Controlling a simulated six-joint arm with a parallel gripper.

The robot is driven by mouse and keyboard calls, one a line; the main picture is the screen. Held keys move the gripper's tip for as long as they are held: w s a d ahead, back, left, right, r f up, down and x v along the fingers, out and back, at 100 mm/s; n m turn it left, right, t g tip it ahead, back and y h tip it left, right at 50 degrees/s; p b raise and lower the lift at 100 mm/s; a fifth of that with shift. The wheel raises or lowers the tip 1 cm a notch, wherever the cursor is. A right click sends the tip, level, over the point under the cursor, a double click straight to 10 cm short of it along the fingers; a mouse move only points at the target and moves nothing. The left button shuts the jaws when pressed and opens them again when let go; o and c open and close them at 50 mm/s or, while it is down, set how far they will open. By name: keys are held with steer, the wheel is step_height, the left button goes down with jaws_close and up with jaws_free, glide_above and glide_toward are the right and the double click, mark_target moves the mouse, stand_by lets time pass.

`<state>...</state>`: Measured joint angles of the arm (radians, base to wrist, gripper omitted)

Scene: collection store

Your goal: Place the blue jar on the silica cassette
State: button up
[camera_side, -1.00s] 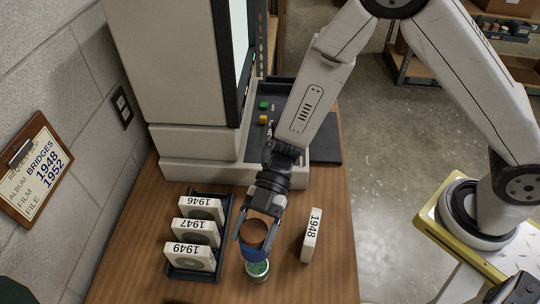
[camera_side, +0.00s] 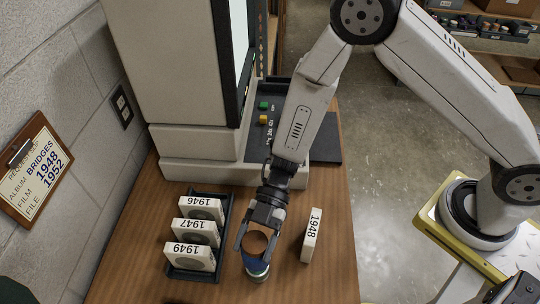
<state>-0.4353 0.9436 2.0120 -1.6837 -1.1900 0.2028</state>
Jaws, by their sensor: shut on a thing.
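The blue jar (camera_side: 256,266) shows a brown round top and a blue side, and it looks roughly upright. My gripper (camera_side: 257,254) is shut on it, with one finger on each side. The silica cassette (camera_side: 259,278) is a small round pale tin on the table, directly below the jar in this view. The jar hides most of it, and only its near rim shows. The jar's underside is at or very close to the cassette's top; I cannot tell whether they touch.
A dark rack (camera_side: 222,222) with white boxes marked 1946, 1947 and 1949 stands to the left. A white box marked 1948 (camera_side: 311,236) stands close on the right. A large reader machine (camera_side: 205,172) is behind. The wooden table (camera_side: 325,280) is clear at front right.

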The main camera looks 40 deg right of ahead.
mark_target(250, 266)
steer(key=shift+f, duration=1.75)
steer(key=shift+f, duration=0.15)
steer(key=o, duration=1.3)
steer(key=shift+w+d+r, duration=0.1)
steer(key=shift+d+r, duration=0.05)
steer(key=shift+r, duration=0.1)
steer(key=v, duration=1.1)
steer(key=shift+w+d, duration=0.15)
steer(key=shift+d, duration=0.1)
